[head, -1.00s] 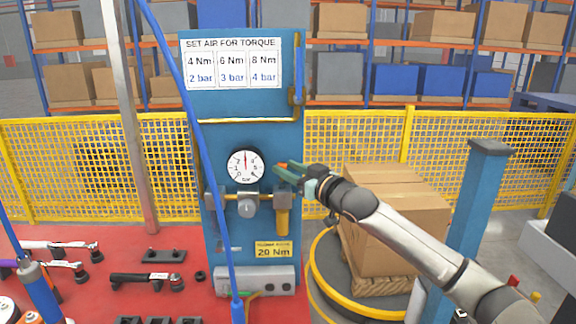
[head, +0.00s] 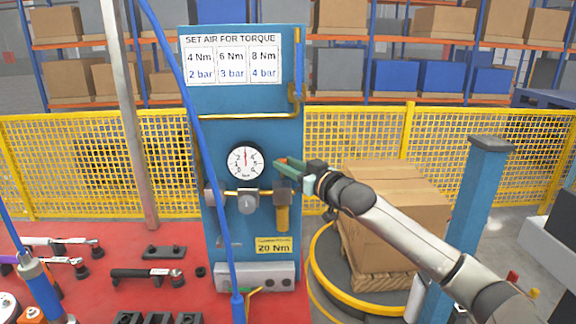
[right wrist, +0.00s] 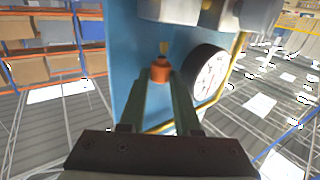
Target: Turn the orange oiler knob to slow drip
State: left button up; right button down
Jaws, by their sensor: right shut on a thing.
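The orange oiler knob (right wrist: 160,71) sits between the fingertips of my right gripper (right wrist: 161,78) in the right wrist view, and the gripper is shut on it. In the head view my right gripper (head: 289,166) reaches in from the right to the blue panel (head: 265,135), just right of the round gauge. Only a bit of orange shows at its tips there. The oiler body with a yellow bowl (head: 282,217) hangs just below the gripper. My left gripper is not in view.
The white pressure gauge (head: 245,162) and grey regulator knob (head: 248,202) are close on the left. Cardboard boxes (head: 395,215) on a pallet stand under my right arm. A blue hose (head: 205,130) hangs before the panel.

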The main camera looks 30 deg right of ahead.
jog(key=shift+h, duration=0.3)
jog(key=shift+w+a+f+m+g+h+b, duration=0.1)
jog(key=shift+a+m+g+h+b, duration=0.4)
jog(key=shift+m+h, duration=1.25)
jog(key=shift+w+a+r+m+g+h+b, duration=0.1)
jog(key=shift+m+g+h+b, duration=0.9)
jog(key=shift+h, duration=1.4)
jog(key=shift+w+a+f+m+g+h+b, duration=0.1)
jog(key=shift+a+m+g+h+b, duration=0.4)
jog(key=shift+m+h, duration=1.3)
jog(key=shift+d+h+b, duration=0.2)
jog(key=shift+h+b, duration=0.15)
jog(key=shift+b, duration=0.05)
jog(key=c, duration=0.9)
grip_release()
